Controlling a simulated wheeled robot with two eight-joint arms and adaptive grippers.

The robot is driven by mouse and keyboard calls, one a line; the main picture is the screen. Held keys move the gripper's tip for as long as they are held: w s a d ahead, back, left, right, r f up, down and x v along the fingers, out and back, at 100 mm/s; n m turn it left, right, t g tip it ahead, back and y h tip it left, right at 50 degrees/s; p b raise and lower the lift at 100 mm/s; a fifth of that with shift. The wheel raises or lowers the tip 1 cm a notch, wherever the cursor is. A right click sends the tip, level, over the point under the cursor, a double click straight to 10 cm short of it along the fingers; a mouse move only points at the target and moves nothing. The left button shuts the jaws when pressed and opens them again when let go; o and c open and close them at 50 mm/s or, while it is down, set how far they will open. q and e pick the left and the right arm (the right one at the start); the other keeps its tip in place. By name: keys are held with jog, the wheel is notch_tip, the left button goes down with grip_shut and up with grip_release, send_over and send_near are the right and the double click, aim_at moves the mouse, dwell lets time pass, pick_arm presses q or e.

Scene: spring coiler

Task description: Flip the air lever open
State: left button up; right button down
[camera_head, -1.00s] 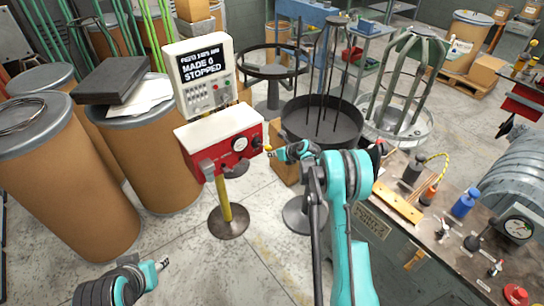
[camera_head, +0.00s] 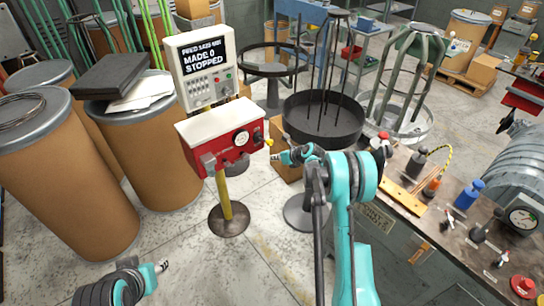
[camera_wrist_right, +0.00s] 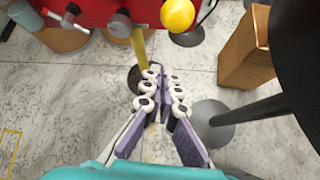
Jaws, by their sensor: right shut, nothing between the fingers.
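A red box (camera_head: 238,155) with a white top stands on a yellow post. It carries a round gauge, a grey handle (camera_head: 208,161) at its left, and a yellow ball knob (camera_head: 269,142) at its right end. Which of these is the air lever I cannot tell for certain. My right gripper (camera_head: 273,158) is shut and empty, just below the yellow knob and apart from it. In the right wrist view the shut fingertips (camera_wrist_right: 160,72) point toward the box, with the yellow knob (camera_wrist_right: 178,15) beyond them. My left gripper (camera_head: 163,266) is low at the left; its jaws are too small to read.
Fibre drums (camera_head: 60,180) crowd the left. A round black tray (camera_head: 322,125) is behind my right arm. Floor before the post is clear.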

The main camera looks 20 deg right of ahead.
jog(key=w+r+p+v, duration=0.1)
jog(key=p+v, duration=0.2)
jog(key=v, duration=0.6)
jog(key=shift+r, duration=0.55)
jog(key=shift+s+a, duration=0.1)
